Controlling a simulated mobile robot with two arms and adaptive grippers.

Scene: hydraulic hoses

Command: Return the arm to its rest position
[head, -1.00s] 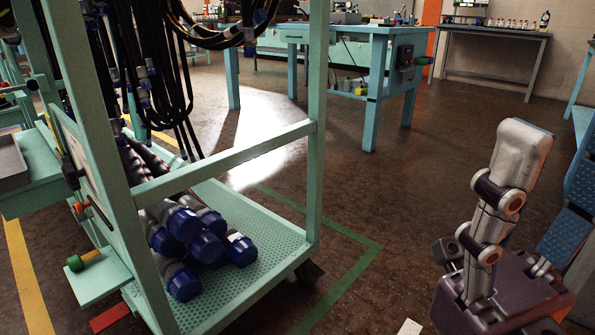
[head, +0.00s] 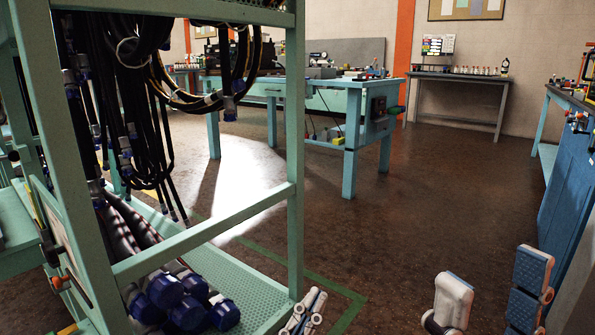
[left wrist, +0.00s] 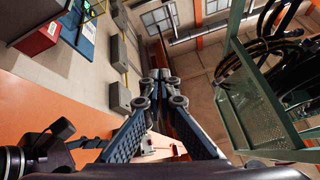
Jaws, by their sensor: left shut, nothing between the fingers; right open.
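My left gripper (head: 306,310) shows at the bottom edge of the head view, in front of the green cart's right post. Only its upper part is in the picture. In the left wrist view its fingers (left wrist: 161,76) meet at the tips with nothing between them. My right gripper (head: 494,271) points up at the bottom right of the head view. Its pale finger and its blue-padded finger stand wide apart, with nothing between them. The rest of both arms is hidden below the picture.
The green cart (head: 295,150) fills the left, with black hoses (head: 125,90) hanging and blue-capped cylinders (head: 165,290) on its shelf. The cart also shows at right in the left wrist view (left wrist: 262,85). A blue workbench (head: 350,150) stands behind. The middle floor is clear.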

